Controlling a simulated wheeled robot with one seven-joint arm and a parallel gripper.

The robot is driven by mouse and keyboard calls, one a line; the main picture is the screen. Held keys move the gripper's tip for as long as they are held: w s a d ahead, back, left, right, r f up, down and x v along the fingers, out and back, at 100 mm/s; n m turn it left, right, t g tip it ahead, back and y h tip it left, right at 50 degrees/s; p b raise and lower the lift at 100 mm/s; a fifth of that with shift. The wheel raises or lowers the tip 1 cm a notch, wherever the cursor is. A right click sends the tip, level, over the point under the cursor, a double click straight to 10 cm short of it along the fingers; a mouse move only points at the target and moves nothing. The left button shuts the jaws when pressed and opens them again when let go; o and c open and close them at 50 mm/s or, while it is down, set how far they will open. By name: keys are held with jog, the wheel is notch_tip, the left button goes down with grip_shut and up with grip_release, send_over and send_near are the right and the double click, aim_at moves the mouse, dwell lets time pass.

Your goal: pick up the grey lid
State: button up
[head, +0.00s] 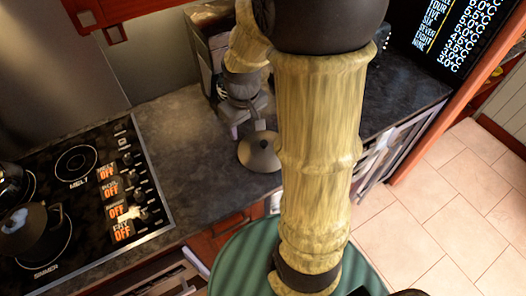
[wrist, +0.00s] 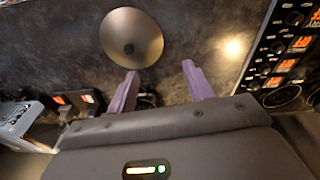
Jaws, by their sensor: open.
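The grey lid (head: 260,152) is a round disc with a small dark knob, lying on the dark countertop near its front edge. In the wrist view the lid (wrist: 131,30) is beyond my fingertips and mostly to the left of the gap between them. My gripper (wrist: 160,68) has its two purple fingers apart with nothing between them. The left fingertip appears close to the lid's lower edge, but I cannot tell the height between them. In the head view my gripper (head: 258,124) is just above and behind the lid, partly hidden by my arm.
A stove (head: 80,160) with control knobs is on the left, with a dark pot (head: 32,235) on it. A dark appliance (head: 203,50) stands at the back of the counter, behind my gripper. The countertop (head: 180,130) between stove and lid is clear.

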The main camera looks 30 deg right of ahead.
jog(key=w+d+f+n+g+b, duration=0.1)
jog(key=w+d+f+n+b, duration=0.1)
jog(key=w+d, duration=0.55)
jog(key=p, duration=0.3)
send_over(264, 142)
jog(key=f, duration=1.2)
jog(key=shift+s+a+f, duration=0.1)
jog(key=shift+a, duration=0.2)
jog(key=shift+s, duration=0.1)
jog(key=shift+d+f+p, duration=0.1)
jog(key=shift+f+p, duration=0.35)
jog(key=shift+p, duration=0.05)
jog(key=shift+d+f+p, duration=0.15)
jog(key=shift+f+p, duration=0.65)
jog(key=shift+f, duration=1.35)
